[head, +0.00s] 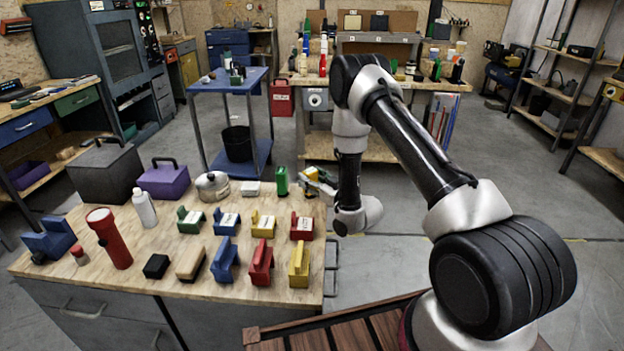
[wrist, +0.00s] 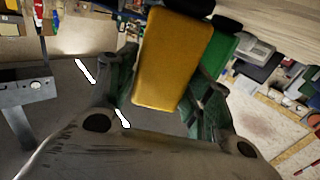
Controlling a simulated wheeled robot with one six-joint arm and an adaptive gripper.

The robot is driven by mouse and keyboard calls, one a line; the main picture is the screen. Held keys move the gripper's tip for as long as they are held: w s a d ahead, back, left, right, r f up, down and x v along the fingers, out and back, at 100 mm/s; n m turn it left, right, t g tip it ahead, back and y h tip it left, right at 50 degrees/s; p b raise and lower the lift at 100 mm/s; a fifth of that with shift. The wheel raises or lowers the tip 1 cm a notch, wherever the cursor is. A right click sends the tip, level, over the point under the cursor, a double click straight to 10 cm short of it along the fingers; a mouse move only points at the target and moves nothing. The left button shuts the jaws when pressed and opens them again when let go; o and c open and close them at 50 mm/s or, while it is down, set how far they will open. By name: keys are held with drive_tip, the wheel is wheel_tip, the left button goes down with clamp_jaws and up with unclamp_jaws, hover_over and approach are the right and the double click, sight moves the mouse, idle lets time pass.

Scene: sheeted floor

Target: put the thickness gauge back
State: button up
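My gripper (head: 318,181) is at the back right corner of the workbench, partly hidden by its small size in the head view. In the wrist view my gripper (wrist: 165,88) has its two dark green fingers on either side of a yellow, flat-sided block (wrist: 172,60). The fingers appear to press on its sides.
Open floor lies right of the bench.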

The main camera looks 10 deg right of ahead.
drive_tip(key=shift+o, duration=0.6)
drive_tip(key=shift+r, duration=0.15)
drive_tip(key=v, duration=1.2)
drive_tip(key=w+d+r+n+g+h, duration=0.1)
drive_tip(key=w+r, duration=0.2)
drive_tip(key=r, duration=0.2)
drive_tip(key=w+d+r+g+h, duration=0.2)
drive_tip(key=r, duration=0.3)
drive_tip(key=s+d+r+m+g+h, duration=0.1)
drive_tip(key=s+d+r+h, duration=0.15)
drive_tip(key=r, duration=0.45)
drive_tip(key=s+d+r+m+g+h, duration=0.1)
drive_tip(key=s+d+r+g+h, duration=0.1)
drive_tip(key=s+d+r, duration=0.3)
drive_tip(key=s+r+m+g, duration=0.1)
drive_tip(key=s+r+g, duration=0.1)
drive_tip(key=s, duration=0.8)
drive_tip(key=s+r+m+g, duration=0.2)
drive_tip(key=s+r, duration=0.2)
drive_tip(key=s, duration=0.6)
drive_tip(key=s+r+m+g, duration=0.1)
drive_tip(key=s+r, duration=0.3)
drive_tip(key=s, duration=0.6)
drive_tip(key=shift+a+g+h, duration=0.35)
drive_tip(key=shift+a+g, duration=0.05)
drive_tip(key=shift+a, duration=0.1)
